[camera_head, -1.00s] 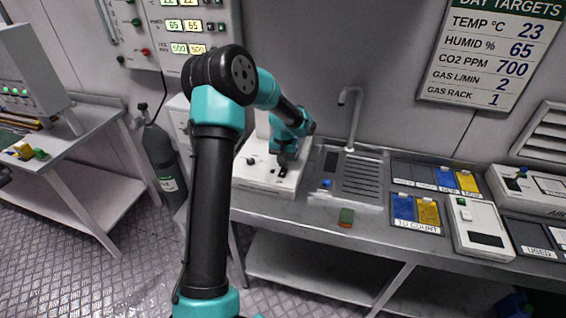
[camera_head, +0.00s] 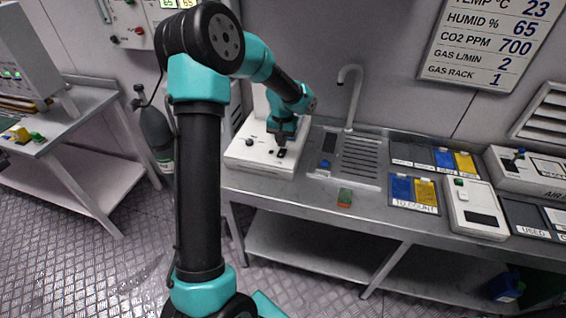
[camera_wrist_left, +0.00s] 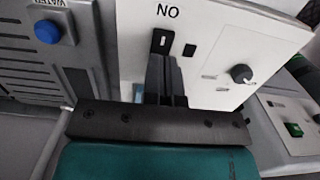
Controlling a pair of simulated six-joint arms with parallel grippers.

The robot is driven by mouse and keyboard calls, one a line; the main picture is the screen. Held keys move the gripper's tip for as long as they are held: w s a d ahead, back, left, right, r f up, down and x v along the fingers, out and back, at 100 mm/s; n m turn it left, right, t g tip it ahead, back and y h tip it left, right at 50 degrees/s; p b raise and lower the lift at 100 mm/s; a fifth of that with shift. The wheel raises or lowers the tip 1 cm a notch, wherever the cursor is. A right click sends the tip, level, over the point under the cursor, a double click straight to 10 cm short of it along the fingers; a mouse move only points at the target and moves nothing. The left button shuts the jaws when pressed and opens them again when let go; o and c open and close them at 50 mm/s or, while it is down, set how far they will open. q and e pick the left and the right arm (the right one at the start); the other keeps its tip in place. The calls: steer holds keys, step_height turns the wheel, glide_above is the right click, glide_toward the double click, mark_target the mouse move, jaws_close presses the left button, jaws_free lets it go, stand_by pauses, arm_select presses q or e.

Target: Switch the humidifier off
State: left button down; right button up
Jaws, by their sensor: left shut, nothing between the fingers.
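The humidifier is a white box (camera_head: 252,158) with a dark knob and small black controls on top, at the left end of the steel bench. In the left wrist view its white panel (camera_wrist_left: 215,50) shows a black slotted switch (camera_wrist_left: 162,41) beside an upside-down "ON" label. My left gripper (camera_head: 281,149) points down over the panel, shut and empty. Its fingertips (camera_wrist_left: 164,62) are right by the near end of the switch and hide part of it. I cannot tell whether they touch it. My right gripper is out of view.
A tap (camera_head: 349,95) and a drain grid (camera_head: 361,155) with a blue button lie right of the box. A small green and orange block (camera_head: 345,197) is near the bench's front edge. Labelled trays (camera_head: 414,193) and a white device (camera_head: 476,210) stand further right.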

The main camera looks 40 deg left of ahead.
arm_select(q)
steer(key=s+d+r, duration=0.1)
steer(key=s+d, duration=0.7)
steer(key=shift+s, duration=0.4)
